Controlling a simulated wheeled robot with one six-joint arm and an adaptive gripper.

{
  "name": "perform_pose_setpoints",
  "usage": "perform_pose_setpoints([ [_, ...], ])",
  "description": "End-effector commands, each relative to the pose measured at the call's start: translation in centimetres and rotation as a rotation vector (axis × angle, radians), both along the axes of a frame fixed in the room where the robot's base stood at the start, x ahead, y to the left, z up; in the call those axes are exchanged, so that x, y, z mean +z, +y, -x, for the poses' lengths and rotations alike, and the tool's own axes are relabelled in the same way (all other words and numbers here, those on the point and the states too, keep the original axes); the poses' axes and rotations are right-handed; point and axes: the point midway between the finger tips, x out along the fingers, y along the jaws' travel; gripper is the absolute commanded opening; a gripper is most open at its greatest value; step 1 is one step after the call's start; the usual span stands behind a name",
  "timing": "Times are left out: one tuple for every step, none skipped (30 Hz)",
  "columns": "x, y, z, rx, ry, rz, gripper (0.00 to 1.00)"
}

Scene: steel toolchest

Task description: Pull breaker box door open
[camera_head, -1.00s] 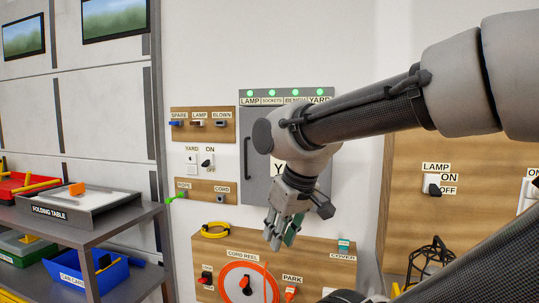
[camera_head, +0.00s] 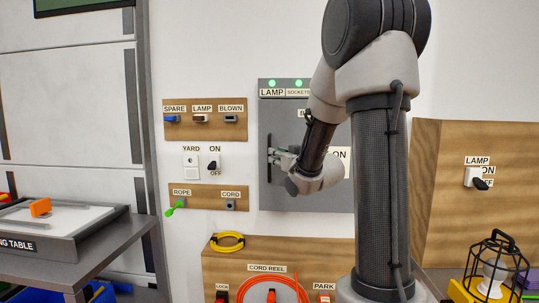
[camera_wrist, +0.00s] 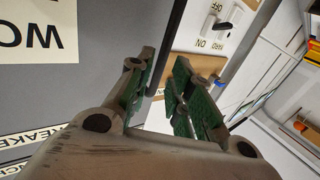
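The breaker box door (camera_head: 300,198) is a grey panel on the white wall, partly hidden behind my arm. It looks closed. It also shows as a grey surface in the wrist view (camera_wrist: 110,50). Its dark upright handle (camera_head: 268,168) is near the door's left edge. In the wrist view the handle (camera_wrist: 173,35) is a black bar running down into the gap between the green-padded fingers. My gripper (camera_head: 283,155) is at the handle, seen small and partly hidden by my wrist in the head view. Its fingers (camera_wrist: 164,80) are apart, with no clear contact on the bar.
Left of the door are a fuse board (camera_head: 205,133), a yard switch (camera_head: 213,166) and a rope-and-cord board (camera_head: 206,204). Below is a wooden panel (camera_head: 225,262) with an orange cord reel.

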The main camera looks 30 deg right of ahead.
Motion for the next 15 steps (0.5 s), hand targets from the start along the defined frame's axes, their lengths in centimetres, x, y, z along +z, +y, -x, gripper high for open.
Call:
perform_pose_setpoints([
  [0.0, 0.1, -1.0, 0.002, 0.001, 0.0, 0.21],
  [-0.1, 0.1, -1.5, 0.002, 0.001, 0.0, 0.21],
  [0.0, 0.1, -2.2, 0.002, 0.0, 0.0, 0.21],
  [0.0, 0.1, -2.7, 0.001, 0.0, 0.0, 0.21],
  [0.0, 0.1, -3.2, 0.001, 0.0, 0.0, 0.21],
  [-0.1, 0.1, -3.8, 0.001, 0.002, 0.001, 0.21],
  [0.0, 0.1, -4.2, 0.001, 0.001, 0.001, 0.21],
  [0.0, 0.1, -4.6, 0.001, 0.001, 0.001, 0.21],
  [0.0, 0.1, -5.0, 0.001, 0.002, 0.001, 0.21],
  [0.0, 0.1, -5.3, 0.0, 0.001, 0.001, 0.21],
  [0.0, 0.1, -5.5, 0.0, 0.0, 0.001, 0.21],
  [0.0, 0.0, -5.7, 0.0, 0.0, 0.001, 0.21],
  [0.0, 0.0, -5.8, -0.001, 0.001, 0.001, 0.21],
  [0.0, 0.0, -5.9, -0.001, 0.001, 0.001, 0.21],
  [0.0, 0.0, -6.0, -0.001, 0.001, 0.001, 0.21],
])
